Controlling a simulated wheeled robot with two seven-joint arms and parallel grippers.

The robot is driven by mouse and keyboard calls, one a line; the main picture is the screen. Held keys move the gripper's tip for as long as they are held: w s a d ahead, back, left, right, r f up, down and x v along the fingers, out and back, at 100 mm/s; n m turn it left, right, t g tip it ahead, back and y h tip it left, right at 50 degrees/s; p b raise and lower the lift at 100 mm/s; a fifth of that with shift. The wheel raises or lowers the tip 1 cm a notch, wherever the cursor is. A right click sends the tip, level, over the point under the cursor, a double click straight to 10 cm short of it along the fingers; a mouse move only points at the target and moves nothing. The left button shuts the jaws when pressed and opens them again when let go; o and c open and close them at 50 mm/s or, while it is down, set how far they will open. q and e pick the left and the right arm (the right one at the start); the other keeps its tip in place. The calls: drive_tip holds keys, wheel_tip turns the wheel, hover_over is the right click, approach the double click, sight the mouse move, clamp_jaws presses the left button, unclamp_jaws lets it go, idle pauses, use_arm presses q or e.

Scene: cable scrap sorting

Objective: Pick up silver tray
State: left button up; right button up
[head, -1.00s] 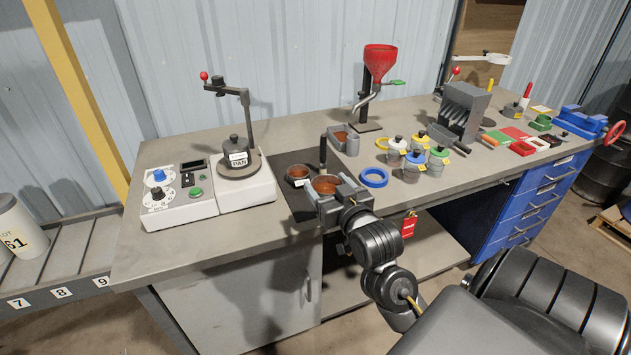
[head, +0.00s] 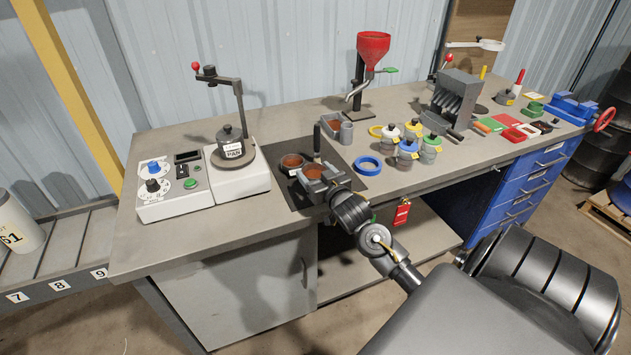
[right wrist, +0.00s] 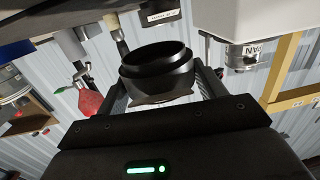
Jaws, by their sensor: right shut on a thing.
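My right gripper (head: 315,177) is shut on a dark round cup (right wrist: 157,72), which sits between its two fingers in the right wrist view. In the head view the held cup shows reddish-brown contents (head: 313,172), over the front part of a dark mat (head: 294,200). I cannot tell whether the cup touches the mat. A second cup with brown contents (head: 292,161) stands just behind and left of it. I cannot make out a silver tray for certain. My left gripper is not in view.
A scale with a lidded pan (head: 232,150) stands left. A grey scoop-like container (head: 337,130), a blue ring (head: 367,166) and several lidded pots (head: 409,148) are behind and right. A red funnel stand (head: 372,50) rises at the back.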

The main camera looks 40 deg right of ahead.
drive_tip(key=shift+w+d+f, duration=0.2)
drive_tip(key=shift+w+f, duration=0.1)
drive_tip(key=shift+f, duration=0.1)
wheel_tip(320, 180, down, 3)
drive_tip(key=shift+w+d+p, duration=0.15)
drive_tip(key=shift+p, duration=0.2)
drive_tip(key=shift+f, duration=0.25)
drive_tip(key=shift+f, duration=0.1)
drive_tip(key=o, duration=1)
drive_tip(key=b+v, duration=0.1)
drive_tip(key=v, duration=1.1)
